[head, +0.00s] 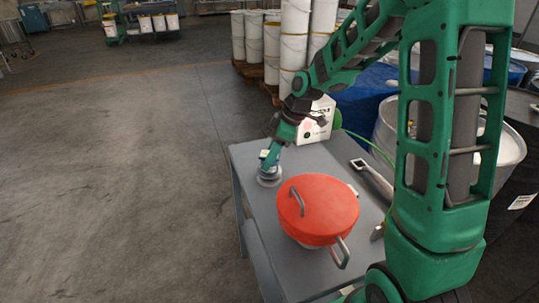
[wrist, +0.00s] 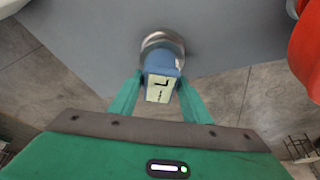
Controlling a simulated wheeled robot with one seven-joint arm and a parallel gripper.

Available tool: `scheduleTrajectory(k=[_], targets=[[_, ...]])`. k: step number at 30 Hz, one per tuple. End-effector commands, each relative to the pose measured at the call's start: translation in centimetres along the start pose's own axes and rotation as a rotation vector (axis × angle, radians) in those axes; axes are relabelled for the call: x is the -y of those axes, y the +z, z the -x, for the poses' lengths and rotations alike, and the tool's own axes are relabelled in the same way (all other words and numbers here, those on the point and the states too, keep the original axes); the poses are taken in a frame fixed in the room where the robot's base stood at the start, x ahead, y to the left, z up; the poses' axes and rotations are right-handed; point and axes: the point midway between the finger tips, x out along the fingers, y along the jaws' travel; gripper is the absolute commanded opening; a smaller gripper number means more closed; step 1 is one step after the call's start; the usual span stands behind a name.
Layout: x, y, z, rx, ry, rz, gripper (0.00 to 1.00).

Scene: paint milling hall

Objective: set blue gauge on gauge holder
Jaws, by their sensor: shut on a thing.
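My gripper (wrist: 160,88) is shut on the blue gauge (wrist: 162,80), whose pale face with dark marks points back toward the wrist camera. The gauge also shows small in the head view (head: 264,154), at the left edge of the grey table. A round, shiny metal piece, seemingly the gauge holder (wrist: 160,43), lies just beyond the gauge in the wrist view. In the head view the holder (head: 269,180) sits on the table directly below my gripper (head: 268,161). I cannot tell whether the gauge touches it, and part of the holder is hidden behind the gauge.
A red-lidded pot (head: 325,215) with metal handles stands close by on the grey table (head: 246,160). A white box (head: 316,127) is at the table's back, and a metal tool (head: 371,178) lies at the right. Floor left of the table is clear.

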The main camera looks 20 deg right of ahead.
Motion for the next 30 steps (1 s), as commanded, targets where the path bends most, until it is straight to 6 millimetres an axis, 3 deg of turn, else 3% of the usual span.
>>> scheduleTrajectory(k=[14, 15, 18, 30], targets=[[0.0, 0.39, -0.93, 0.0, 0.001, 0.0, 0.08], [-0.01, 0.41, -0.97, 0.0, 0.001, 0.0, 0.46], [-0.01, 0.4, -0.95, 0.0, 0.001, 0.0, 0.65], [-0.09, 0.39, -0.16, -0.001, 0.003, -0.001, 0.65]])
